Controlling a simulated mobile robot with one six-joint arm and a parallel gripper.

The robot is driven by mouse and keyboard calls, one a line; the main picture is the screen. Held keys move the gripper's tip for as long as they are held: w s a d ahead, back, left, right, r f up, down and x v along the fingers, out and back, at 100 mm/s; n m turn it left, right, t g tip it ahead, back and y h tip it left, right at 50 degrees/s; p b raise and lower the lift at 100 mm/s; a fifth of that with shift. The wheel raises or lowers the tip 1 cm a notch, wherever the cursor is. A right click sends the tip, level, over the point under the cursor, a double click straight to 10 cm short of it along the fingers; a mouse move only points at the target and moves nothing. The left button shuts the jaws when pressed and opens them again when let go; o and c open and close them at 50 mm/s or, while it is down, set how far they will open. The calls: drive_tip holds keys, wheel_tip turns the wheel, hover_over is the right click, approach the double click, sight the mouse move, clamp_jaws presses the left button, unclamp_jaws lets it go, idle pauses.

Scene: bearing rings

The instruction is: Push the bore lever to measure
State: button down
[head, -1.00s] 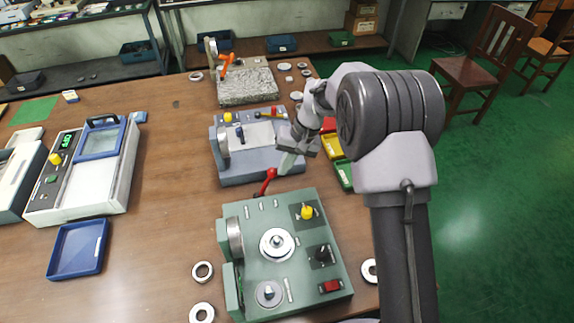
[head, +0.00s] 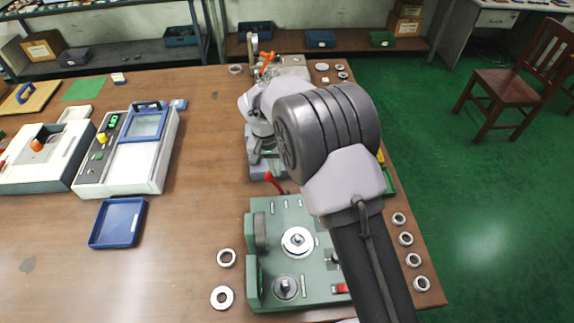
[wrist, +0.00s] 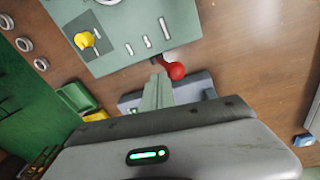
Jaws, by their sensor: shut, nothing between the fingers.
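The green machine (head: 268,225) stands at the front of the table. A lever with a red ball end (head: 269,176) rises from its far edge. In the wrist view the red ball (wrist: 176,70) is just right of the closed fingertips of my gripper (wrist: 159,78). I cannot tell whether they touch. The green machine's yellow knob (wrist: 84,40) shows in the wrist view but is hidden in the head view.
A blue tray (head: 117,222) and a white device (head: 150,172) are at left, with bare table between.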

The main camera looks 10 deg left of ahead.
drive_tip(key=shift+s+a+f, duration=0.15)
drive_tip(key=shift+s+a, duration=0.1)
drive_tip(key=shift+a, duration=0.5)
drive_tip(key=shift+s+a+f, duration=0.1)
drive_tip(key=shift+a, duration=0.05)
drive_tip(key=shift+d+r+p, duration=0.2)
drive_tip(key=shift+r+p, duration=0.1)
drive_tip(key=shift+r, duration=0.15)
wheel_tip(320, 180, up, 11)
drive_tip(key=s+a+p, duration=0.1)
drive_tip(key=p, duration=0.2)
drive_tip(key=shift+s+a, duration=0.15)
drive_tip(key=shift+a, duration=0.1)
drive_tip(key=shift+d, duration=0.1)
